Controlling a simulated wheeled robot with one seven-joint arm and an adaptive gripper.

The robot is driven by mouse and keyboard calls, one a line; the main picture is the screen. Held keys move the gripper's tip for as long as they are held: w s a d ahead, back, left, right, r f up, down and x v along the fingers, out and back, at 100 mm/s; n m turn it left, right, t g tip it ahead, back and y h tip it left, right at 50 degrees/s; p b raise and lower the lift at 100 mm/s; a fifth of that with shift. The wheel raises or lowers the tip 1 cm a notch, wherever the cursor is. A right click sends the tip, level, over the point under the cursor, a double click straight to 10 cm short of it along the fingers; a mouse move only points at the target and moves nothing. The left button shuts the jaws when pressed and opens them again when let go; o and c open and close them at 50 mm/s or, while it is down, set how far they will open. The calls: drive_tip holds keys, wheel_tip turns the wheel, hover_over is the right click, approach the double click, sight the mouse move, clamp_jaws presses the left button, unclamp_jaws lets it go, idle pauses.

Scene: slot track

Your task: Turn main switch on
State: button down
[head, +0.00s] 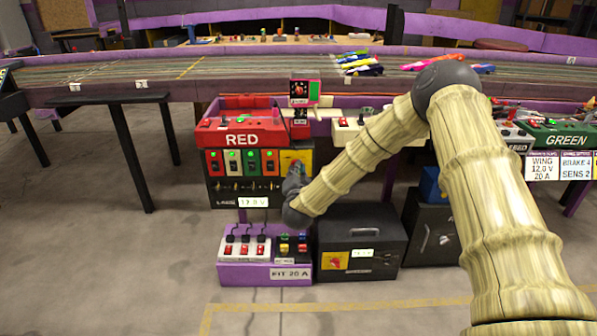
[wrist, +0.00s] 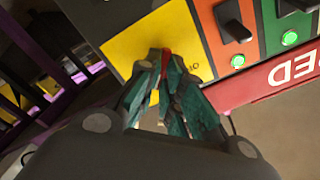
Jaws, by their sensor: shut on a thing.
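The main switch shows as a red knob (wrist: 165,60) on a yellow plate (wrist: 128,44) in the wrist view. Only a red sliver of it is visible between my fingertips. In the head view the yellow plate (head: 303,156) is at the right end of the RED control box (head: 240,132), with my gripper (head: 297,170) in front of it, covering most of the switch. In the wrist view my gripper (wrist: 158,62) is closed with its greenish fingertips on the red knob. The knob's setting cannot be read.
Coloured switch panels with green lights (wrist: 289,38) sit beside the yellow plate. Below are a purple FIT 20 A box (head: 265,270) and a black box (head: 385,240) with another yellow plate. The slot track (head: 220,68) runs behind. The front floor is clear.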

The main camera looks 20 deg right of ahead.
drive_tip(key=shift+d, duration=0.25)
drive_tip(key=c, duration=1.6)
unclamp_jaws()
drive_tip(key=shift+d, duration=0.1)
drive_tip(key=shift+o, duration=0.2)
drive_tip(key=shift+a, duration=0.3)
drive_tip(key=v, duration=1.2)
